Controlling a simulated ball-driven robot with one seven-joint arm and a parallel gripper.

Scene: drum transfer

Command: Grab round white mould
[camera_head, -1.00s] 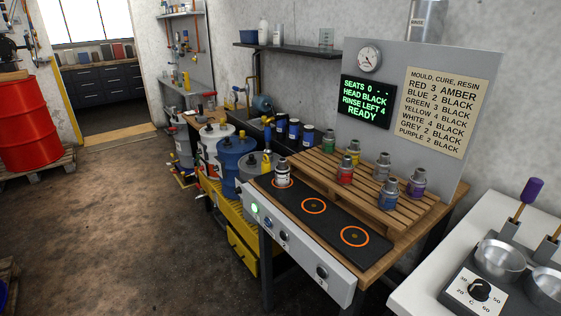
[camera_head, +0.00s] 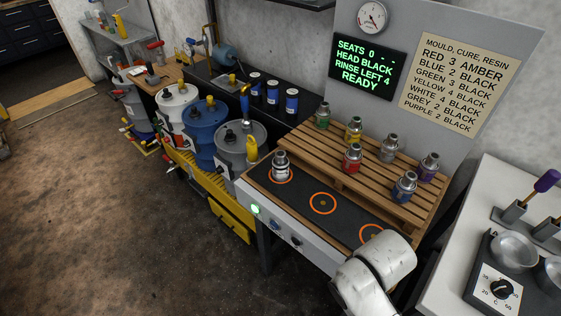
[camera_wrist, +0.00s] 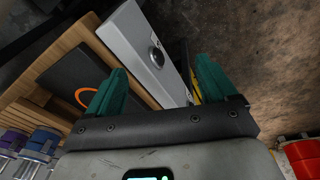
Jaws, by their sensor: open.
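The white mould (camera_head: 281,166), a small round canister with a metal neck, stands upright on the left orange ring of the black strip in the head view. My gripper (camera_wrist: 161,65) shows in the wrist view with its two green fingers wide apart and nothing between them. It hangs over the bench's front panel, away from the white mould, which I cannot make out in the wrist view. In the head view only my white arm link shows, at the lower right; the fingers are hidden.
Green, yellow, red, grey, blue and purple moulds stand on the slatted wooden rack (camera_head: 325,147) behind the strip. The middle ring (camera_head: 323,203) is empty. Drums (camera_head: 208,130) stand left of the bench. A white counter (camera_head: 455,215) with metal pans is at right.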

